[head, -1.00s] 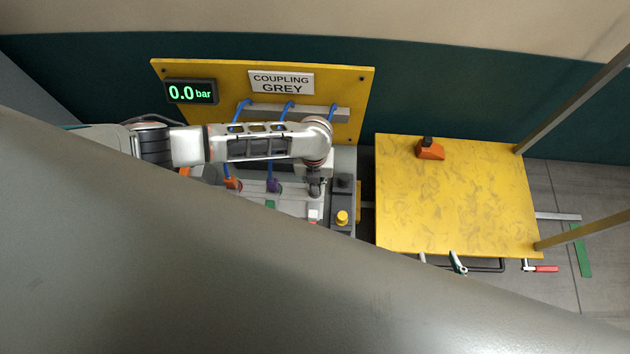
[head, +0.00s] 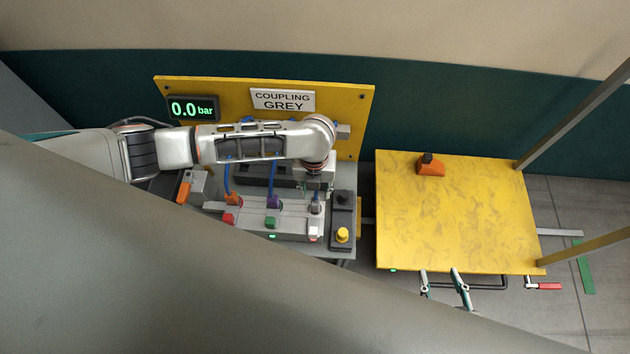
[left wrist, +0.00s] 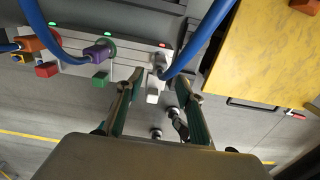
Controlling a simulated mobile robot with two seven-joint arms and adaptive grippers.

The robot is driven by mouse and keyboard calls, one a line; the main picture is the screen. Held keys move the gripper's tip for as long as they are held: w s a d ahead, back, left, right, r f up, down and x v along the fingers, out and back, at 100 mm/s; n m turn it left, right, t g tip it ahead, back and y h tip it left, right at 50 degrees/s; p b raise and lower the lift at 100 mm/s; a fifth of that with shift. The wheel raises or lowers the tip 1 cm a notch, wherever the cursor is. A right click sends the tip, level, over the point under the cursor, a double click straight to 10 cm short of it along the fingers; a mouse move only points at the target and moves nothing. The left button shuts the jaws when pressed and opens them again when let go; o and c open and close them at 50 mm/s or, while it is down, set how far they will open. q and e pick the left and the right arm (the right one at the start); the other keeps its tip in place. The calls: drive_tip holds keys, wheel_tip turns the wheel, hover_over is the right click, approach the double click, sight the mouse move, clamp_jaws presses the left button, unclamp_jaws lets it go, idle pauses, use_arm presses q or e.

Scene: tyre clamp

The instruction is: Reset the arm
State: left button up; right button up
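The grey coupling (head: 316,205) sits upright at the right end of the grey manifold (head: 285,228), beside the purple coupling (head: 273,201) and the orange coupling (head: 232,198). My left gripper (head: 316,183) is above the grey coupling in the head view. Its two fingers (left wrist: 163,82) are spread apart and empty in the wrist view, with the coupling beyond them. My right gripper (head: 442,284) shows only its spread fingertips at the yellow table's front edge.
The panel (head: 362,105) carries a "COUPLING GREY" sign (head: 283,100) and a gauge (head: 193,108) reading 0.0 bar. A button box (head: 342,218) stands right of the manifold. A yellow table (head: 460,215) bears an orange block (head: 430,167). A red-handled clamp (head: 543,286) is at its front.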

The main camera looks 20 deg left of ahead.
use_arm(q)
wheel_tip(320, 180, up, 5)
drive_tip(key=shift+r, duration=0.15)
